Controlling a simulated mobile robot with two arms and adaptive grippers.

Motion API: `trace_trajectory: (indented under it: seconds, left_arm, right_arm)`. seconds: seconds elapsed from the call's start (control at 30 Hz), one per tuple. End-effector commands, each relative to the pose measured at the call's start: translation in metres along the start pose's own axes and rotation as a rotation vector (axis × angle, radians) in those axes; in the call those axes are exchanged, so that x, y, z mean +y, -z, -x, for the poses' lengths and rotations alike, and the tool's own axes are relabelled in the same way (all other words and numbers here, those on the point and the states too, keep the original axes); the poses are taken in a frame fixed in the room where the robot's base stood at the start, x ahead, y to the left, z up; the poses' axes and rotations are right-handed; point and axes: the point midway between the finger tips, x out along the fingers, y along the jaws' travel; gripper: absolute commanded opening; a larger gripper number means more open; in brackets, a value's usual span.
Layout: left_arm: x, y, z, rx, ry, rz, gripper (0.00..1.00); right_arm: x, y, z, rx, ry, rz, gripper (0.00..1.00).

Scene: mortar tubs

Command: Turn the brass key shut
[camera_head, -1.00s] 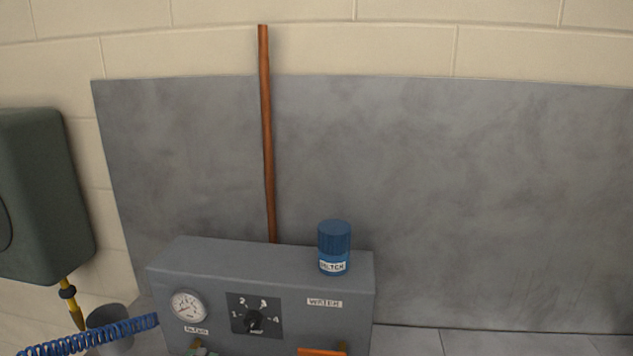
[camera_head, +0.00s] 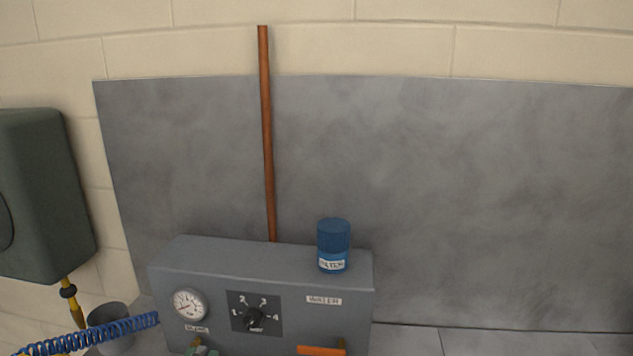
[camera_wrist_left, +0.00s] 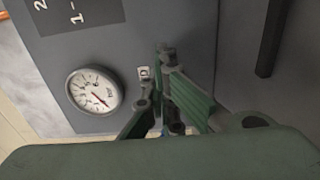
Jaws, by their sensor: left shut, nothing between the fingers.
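A small brass piece (camera_head: 196,341), which may be the brass key, shows at the bottom of the head view, below the gauge on the grey box. Most of it is cut off or hidden, so I cannot tell how it is turned. My left gripper (camera_head: 204,350) is just at this piece; only its green fingertips show there. In the left wrist view the left gripper (camera_wrist_left: 163,70) is shut close to the box front, beside the small label, with nothing visible held. I cannot tell whether it touches the brass piece. My right gripper is not in view.
The grey box (camera_head: 260,262) carries a gauge (camera_head: 189,305), a numbered dial (camera_head: 254,317) and an orange lever (camera_head: 320,351). A blue jar (camera_head: 333,246) stands on top. A copper pipe (camera_head: 267,140) rises behind. A blue coiled hose (camera_head: 100,335) hangs at left.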

Motion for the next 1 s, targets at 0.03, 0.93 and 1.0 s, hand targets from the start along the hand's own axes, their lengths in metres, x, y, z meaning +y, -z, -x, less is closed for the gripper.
trace_trajectory:
  seconds: [0.03,0.93,1.0]
  left_arm:
    - [0.011,0.005,-0.004,0.007,-0.023,-0.006,0.0]
    - [-0.002,0.01,-0.004,0.011,-0.019,-0.006,0.0]
    - [-0.003,0.01,-0.004,0.011,-0.019,-0.006,0.0]
  right_arm:
    - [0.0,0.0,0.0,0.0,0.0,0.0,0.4]
    - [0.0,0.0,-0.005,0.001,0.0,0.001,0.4]
    - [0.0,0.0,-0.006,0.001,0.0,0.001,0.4]
